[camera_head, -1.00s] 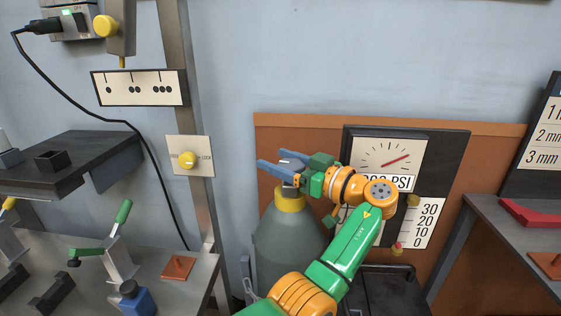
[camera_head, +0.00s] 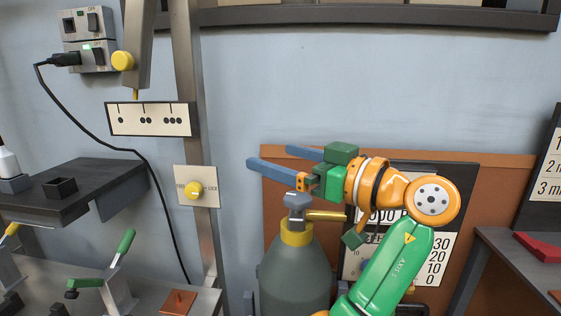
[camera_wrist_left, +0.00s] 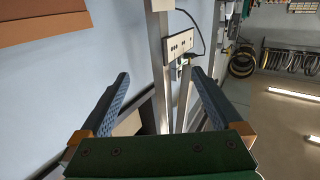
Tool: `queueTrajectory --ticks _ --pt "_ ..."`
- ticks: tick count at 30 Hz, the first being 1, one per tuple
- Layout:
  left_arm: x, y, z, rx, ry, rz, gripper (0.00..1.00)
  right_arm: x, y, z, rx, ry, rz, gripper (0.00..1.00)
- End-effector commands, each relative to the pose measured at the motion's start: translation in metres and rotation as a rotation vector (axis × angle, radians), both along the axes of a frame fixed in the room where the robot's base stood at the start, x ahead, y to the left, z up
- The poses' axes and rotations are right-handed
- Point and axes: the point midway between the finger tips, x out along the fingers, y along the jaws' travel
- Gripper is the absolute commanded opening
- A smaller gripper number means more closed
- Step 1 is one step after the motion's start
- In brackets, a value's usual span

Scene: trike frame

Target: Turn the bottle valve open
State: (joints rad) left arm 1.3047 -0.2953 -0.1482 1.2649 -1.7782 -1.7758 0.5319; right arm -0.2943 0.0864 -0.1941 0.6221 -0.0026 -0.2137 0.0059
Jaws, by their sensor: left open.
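The bottle (camera_head: 293,275) is a grey-green cylinder with a yellow collar, standing upright against the wall at lower centre. Its valve (camera_head: 298,201) on top has a blue-grey knob and a brass outlet pointing right. My left gripper (camera_head: 271,156) is open and empty. Its blue fingers point left, above and apart from the valve knob. The left wrist view shows both spread fingers (camera_wrist_left: 160,75) with nothing between them; bottle and valve do not show there. The pressure gauge behind is largely covered by my left arm. My right gripper is not in view.
A yellow knob on a white plate (camera_head: 196,188) is on the metal post to the left. A dark shelf (camera_head: 100,200) and a bench with a green-handled clamp (camera_head: 118,255) stand at left. A grey table (camera_head: 520,260) is at right. The wall above the gripper is clear.

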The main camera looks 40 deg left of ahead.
Motion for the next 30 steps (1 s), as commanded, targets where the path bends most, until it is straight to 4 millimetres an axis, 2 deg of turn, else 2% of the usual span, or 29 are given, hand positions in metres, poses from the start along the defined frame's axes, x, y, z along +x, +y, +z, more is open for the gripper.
queueTrajectory --ticks 3,7,11,18,20,23,25,27,29,30 --pt "-0.024 -0.017 0.011 -0.001 -0.005 -0.003 1.0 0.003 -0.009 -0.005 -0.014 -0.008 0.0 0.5" --pt "-0.04 -0.027 0.02 -0.001 0.0 -0.001 1.0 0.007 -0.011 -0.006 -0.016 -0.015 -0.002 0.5" --pt "-0.046 -0.031 0.024 0.0 0.002 0.001 1.0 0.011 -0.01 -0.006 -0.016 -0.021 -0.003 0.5" --pt "-0.046 -0.031 0.024 -0.001 0.002 0.001 1.0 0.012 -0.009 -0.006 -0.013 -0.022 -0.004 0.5" --pt "-0.042 -0.023 0.02 -0.007 -0.014 -0.01 1.0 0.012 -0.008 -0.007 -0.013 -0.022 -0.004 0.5" --pt "-0.023 0.014 0.003 -0.027 -0.105 -0.087 1.0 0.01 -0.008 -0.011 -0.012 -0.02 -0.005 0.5" --pt "-0.005 0.048 -0.009 -0.018 -0.21 -0.203 1.0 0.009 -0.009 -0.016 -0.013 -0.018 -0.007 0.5" --pt "0.012 0.07 -0.013 0.018 -0.298 -0.37 1.0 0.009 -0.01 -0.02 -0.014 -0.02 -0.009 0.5" --pt "0.024 0.074 -0.017 0.058 -0.328 -0.542 1.0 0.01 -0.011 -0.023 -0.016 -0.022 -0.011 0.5" --pt "0.03 0.069 -0.022 0.079 -0.319 -0.664 1.0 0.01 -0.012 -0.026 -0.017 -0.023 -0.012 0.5"
